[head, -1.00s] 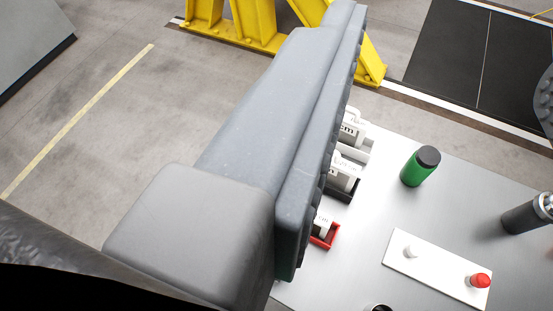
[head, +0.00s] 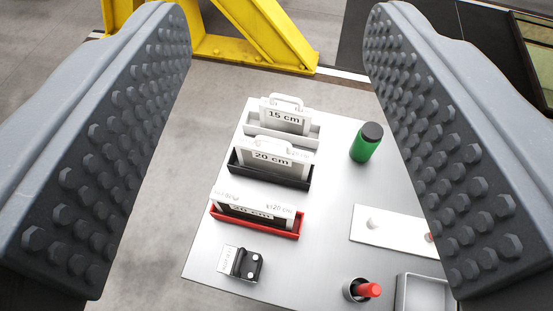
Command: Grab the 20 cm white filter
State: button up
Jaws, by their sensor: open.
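Nothing is held.
A white 15 cm filter (head: 283,116) stands behind, in a pale holder. Another "20 cm" piece (head: 256,211) sits in a red holder (head: 255,224) in front. A green bottle (head: 366,142), black device (head: 247,264) and red-topped item (head: 361,290) are nearby on the grey table (head: 335,245).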

aim_at(267, 154)
jog(key=z, duration=1.8)
jog(key=k, duration=1.05)
jog(key=u, duration=1.3)
jog(key=i, duration=1)
jog(key=u, duration=0.05)
